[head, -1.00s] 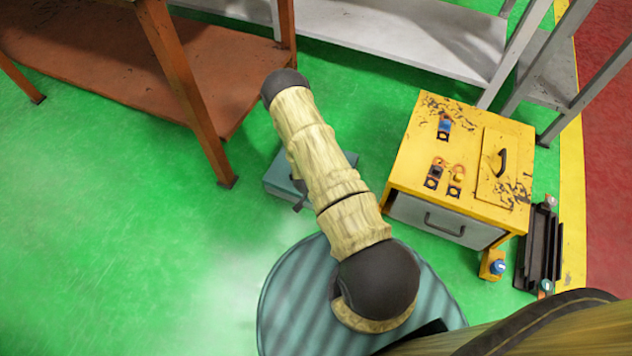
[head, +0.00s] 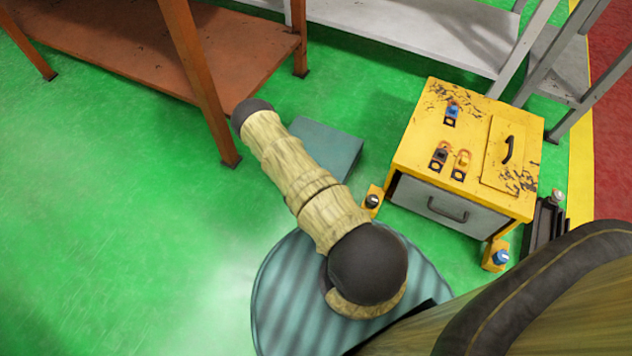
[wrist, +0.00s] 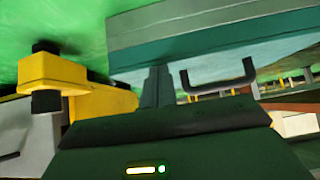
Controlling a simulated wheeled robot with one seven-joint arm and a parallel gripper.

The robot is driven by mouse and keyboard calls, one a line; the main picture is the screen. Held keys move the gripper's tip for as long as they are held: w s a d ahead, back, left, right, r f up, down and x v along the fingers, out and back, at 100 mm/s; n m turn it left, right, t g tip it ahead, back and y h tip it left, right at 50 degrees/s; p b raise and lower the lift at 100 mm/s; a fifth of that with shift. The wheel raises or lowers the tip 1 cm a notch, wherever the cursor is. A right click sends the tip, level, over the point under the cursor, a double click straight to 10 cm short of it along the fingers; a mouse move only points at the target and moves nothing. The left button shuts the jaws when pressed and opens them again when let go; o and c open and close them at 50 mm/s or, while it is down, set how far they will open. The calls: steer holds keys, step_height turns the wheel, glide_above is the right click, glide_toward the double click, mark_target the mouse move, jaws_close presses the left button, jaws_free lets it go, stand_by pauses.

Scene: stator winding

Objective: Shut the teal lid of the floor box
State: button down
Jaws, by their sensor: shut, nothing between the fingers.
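The teal floor box (head: 327,146) stands on the green floor, partly behind my arm in the head view. Its visible top looks flat; how far the lid is open I cannot tell. In the wrist view a teal slab (wrist: 220,38) crosses the top, with a shiny, mirror-like face and a dark U-shaped handle (wrist: 218,82) below it. My gripper (wrist: 157,86) is shut and empty, its fingertips near the slab's lower edge, left of the handle. Contact is unclear. My arm hides the gripper in the head view.
A yellow cabinet (head: 415,150) with a grey drawer stands right of the box. Its yellow foot with a dark knob (head: 373,201) also shows close left of my fingers in the wrist view (wrist: 70,80). An orange table (head: 205,100) stands left. Open floor (head: 110,200) lies at lower left.

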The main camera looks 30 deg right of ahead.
steer(key=shift+s+a+f, duration=0.1)
steer(key=shift+s+f, duration=0.05)
steer(key=shift+f, duration=0.85)
step_height(320, 180, up, 6)
steer(key=p, duration=0.6)
steer(key=s+a+f+p, duration=0.2)
steer(key=s+a+f, duration=0.1)
steer(key=s+a, duration=0.2)
steer(key=shift+a+f+p, duration=0.25)
steer(key=shift+a+p, duration=0.15)
steer(key=shift+a, duration=0.85)
steer(key=shift+a, duration=0.1)
steer(key=shift+r, duration=0.1)
